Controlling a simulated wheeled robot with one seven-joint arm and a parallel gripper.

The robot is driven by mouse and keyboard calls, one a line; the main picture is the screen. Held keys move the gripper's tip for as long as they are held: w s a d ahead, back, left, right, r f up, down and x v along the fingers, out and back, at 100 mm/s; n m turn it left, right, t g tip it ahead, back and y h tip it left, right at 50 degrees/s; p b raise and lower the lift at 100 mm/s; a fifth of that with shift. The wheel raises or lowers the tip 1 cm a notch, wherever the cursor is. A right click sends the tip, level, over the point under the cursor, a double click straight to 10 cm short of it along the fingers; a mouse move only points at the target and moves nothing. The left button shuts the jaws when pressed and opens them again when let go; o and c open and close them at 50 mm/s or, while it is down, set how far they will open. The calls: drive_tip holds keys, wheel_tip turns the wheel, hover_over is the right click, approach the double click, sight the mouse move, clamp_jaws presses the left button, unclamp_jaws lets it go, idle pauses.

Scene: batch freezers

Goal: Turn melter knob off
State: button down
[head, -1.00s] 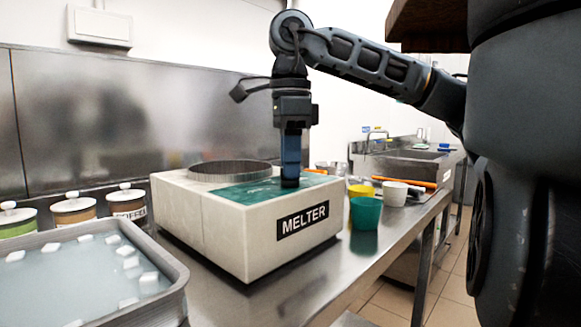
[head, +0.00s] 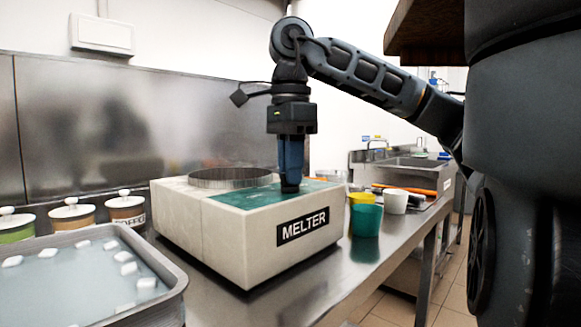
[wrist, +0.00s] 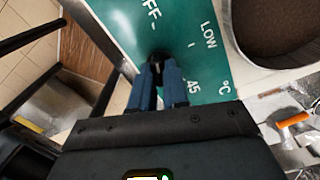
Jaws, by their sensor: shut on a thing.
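The melter (head: 225,230) is a pale box with a "MELTER" label on its front and a round metal well (head: 230,178) on top. Its green control panel (head: 245,197) shows in the wrist view with "OFF", "LOW" and "45 °C" marks (wrist: 208,35). My gripper (head: 290,188) points straight down onto the panel. In the wrist view its blue fingers (wrist: 158,78) are shut on the dark knob (wrist: 160,57). The fingers and their shadow hide most of the knob, so I cannot read its setting.
A tray of water with white blocks (head: 180,285) stands at the front left, before lidded jars (head: 72,214). A teal cup (head: 367,220), yellow cup (head: 360,198) and white cup (head: 395,201) stand right of the melter. A sink (head: 400,165) is behind.

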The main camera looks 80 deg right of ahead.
drive_tip(key=c, duration=1.1)
unclamp_jaws()
drive_tip(key=shift+r+p, duration=0.85)
drive_tip(key=shift+r, duration=3.1)
